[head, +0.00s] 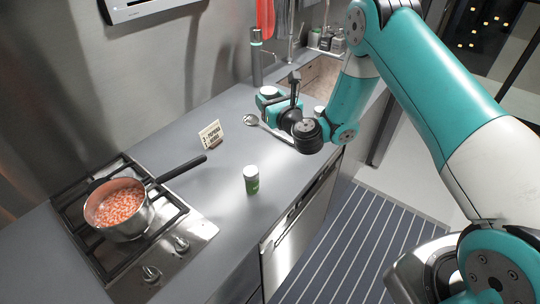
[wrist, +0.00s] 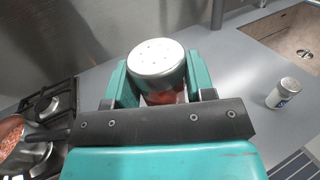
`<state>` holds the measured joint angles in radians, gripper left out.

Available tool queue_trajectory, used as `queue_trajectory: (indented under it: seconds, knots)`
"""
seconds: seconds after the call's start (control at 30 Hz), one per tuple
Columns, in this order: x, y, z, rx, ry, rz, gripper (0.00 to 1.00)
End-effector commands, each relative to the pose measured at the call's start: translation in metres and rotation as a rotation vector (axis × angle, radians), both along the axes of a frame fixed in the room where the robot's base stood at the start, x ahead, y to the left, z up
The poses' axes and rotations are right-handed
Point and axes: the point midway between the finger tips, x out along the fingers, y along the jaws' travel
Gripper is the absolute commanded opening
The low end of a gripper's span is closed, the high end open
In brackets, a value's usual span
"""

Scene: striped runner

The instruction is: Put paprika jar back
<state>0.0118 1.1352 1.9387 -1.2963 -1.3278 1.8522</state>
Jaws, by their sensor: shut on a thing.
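The paprika jar (wrist: 160,65) has a silver lid with holes and reddish contents. My gripper (wrist: 160,85) is shut on it, one teal finger on each side, and the lid faces the wrist camera. In the head view my gripper (head: 270,99) is over the far part of the counter, with the pale lid of the jar (head: 268,90) showing between the fingers. The jar's lower part and any label are hidden, and I cannot tell its height above the counter. A rack (head: 325,50) with several jars stands at the back right, beyond the sink.
A green jar (head: 251,181) with a white lid stands near the counter's front edge. Another jar (wrist: 283,94) stands by the sink (wrist: 290,38). A pan (head: 120,212) of red food sits on the stove at left. A small card (head: 210,134) and a ladle (head: 251,120) are on the counter.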

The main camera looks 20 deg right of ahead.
Motion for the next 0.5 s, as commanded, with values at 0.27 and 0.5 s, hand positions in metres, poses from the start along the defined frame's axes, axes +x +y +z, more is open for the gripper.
queue_trajectory:
  seconds: [0.27,0.5]
  knots:
    - [-0.003,-0.004,-0.03,0.001,-0.002,-0.103,0.24]
    - [-0.002,-0.005,-0.082,0.002,-0.003,-0.103,0.24]
